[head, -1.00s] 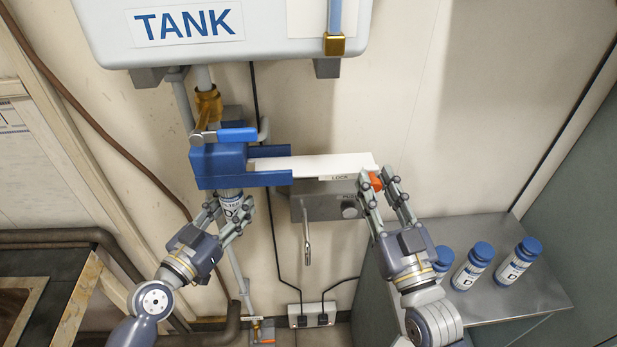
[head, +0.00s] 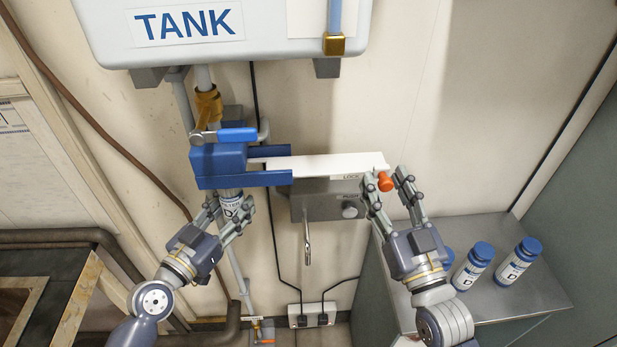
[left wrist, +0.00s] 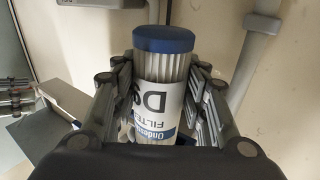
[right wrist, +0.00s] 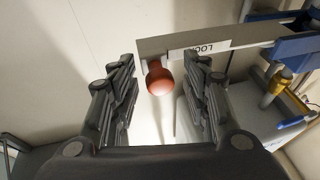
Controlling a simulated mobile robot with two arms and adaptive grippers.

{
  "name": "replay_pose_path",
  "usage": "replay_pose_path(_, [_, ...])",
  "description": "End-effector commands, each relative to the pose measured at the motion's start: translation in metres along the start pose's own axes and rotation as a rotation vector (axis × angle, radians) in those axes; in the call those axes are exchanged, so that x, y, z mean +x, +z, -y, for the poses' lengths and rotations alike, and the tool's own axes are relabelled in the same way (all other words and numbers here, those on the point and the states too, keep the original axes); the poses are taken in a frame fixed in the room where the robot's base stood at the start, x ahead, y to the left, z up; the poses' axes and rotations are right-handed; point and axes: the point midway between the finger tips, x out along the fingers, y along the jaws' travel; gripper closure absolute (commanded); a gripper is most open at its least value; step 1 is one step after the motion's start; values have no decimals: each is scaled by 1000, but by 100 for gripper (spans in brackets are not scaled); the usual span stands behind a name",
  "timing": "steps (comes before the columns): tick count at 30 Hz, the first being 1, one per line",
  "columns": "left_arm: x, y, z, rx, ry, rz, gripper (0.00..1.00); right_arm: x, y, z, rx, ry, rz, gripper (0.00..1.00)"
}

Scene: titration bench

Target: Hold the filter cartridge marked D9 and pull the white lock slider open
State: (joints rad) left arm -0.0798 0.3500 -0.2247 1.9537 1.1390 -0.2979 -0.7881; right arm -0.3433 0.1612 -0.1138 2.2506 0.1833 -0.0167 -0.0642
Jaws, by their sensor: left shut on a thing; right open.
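The white lock slider (head: 325,164), labelled LOCK, sticks out to the right from the blue housing (head: 218,165). An orange knob (head: 385,182) sits at its right end and also shows in the right wrist view (right wrist: 159,80). The filter cartridge (head: 231,206) hangs upright under the housing. In the left wrist view its pleated body (left wrist: 165,72) has a blue end cap and a label starting with D; the rest of the mark is partly hidden. My left gripper (head: 230,205) is shut on the cartridge. My right gripper (head: 387,178) is open, its fingers apart around the knob.
The tank (head: 220,30) hangs above the housing. A grey box (head: 325,205) with a small spout is on the wall behind the slider. Blue-capped cartridges (head: 514,262) stand on the metal bench (head: 530,303) at the right. A cable hangs between the arms.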

Motion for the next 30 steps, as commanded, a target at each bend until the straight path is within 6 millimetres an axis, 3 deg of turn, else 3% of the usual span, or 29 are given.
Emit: replay_pose_path(30, [0,-1,0,0,0,-2,88,-75,-23,16,-1,0,1,57])
